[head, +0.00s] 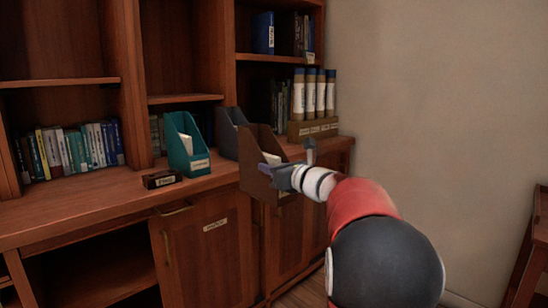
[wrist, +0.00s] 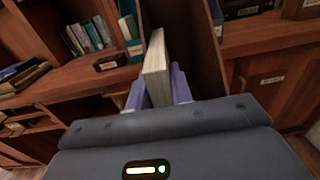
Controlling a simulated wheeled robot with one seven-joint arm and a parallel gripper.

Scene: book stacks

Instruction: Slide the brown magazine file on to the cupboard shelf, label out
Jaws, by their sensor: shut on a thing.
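The brown magazine file (head: 256,160) is upright in the head view, in front of the counter's edge, with pale papers inside. My gripper (head: 280,172) is at its near right side, shut on it. In the wrist view my fingers (wrist: 157,88) are at the low front end of the brown file (wrist: 190,45), on both sides of a pale block of papers. The file's label is mostly hidden by my gripper.
A teal file (head: 183,150) and a dark grey file (head: 228,135) stand on the counter (head: 80,203) behind. A wooden piece (head: 535,250) stands at far right.

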